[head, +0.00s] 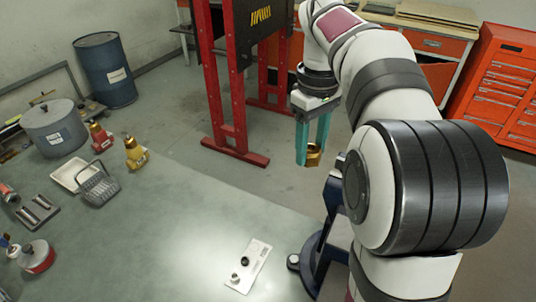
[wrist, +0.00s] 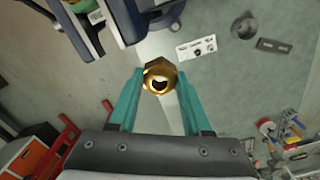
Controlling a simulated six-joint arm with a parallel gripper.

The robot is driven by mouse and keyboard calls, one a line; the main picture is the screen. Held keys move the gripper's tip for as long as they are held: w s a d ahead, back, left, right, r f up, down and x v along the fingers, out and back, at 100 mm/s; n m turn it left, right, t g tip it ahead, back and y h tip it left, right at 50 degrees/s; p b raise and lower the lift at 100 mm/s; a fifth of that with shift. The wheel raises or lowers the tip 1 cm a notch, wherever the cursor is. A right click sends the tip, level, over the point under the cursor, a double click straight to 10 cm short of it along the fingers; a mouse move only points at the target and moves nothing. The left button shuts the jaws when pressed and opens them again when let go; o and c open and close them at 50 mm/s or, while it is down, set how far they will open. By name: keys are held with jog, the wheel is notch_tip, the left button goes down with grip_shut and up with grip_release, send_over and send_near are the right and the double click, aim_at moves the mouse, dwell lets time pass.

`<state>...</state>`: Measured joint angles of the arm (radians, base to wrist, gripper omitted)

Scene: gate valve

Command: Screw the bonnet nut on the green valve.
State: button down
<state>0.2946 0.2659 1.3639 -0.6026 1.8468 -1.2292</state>
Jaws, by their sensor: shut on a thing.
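My gripper (head: 312,162) hangs pointing down near the centre of the head view, its two teal fingers shut on a brass hex nut (head: 314,153). In the wrist view the nut (wrist: 160,67) sits between the fingertips, with a dark hole through its middle. The nut is held in the air near the table's right edge.
A dark blue stand (head: 335,215) is partly behind my arm. A pale plate with small dark parts (head: 247,266) lies on the table. A red valve (head: 99,137), a yellow valve (head: 135,152), a grey basket (head: 97,186) and a pot (head: 53,128) stand at left. The table middle is clear.

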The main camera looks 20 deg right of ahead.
jog(key=s+d+r+n, duration=0.1)
jog(key=d, duration=0.4)
jog(key=s+d+r+n, duration=0.1)
jog(key=d+r+n, duration=0.1)
jog(key=d, duration=0.3)
jog(key=s+d+r+n, duration=0.1)
jog(key=d+n, duration=0.1)
jog(key=d, duration=0.3)
jog(key=shift+s+d+r, duration=0.25)
jog(key=shift+s+d, duration=0.1)
jog(key=shift+s, duration=0.05)
jog(key=shift+f, duration=1.8)
jog(key=shift+f, duration=2.95)
dwell(1.3)
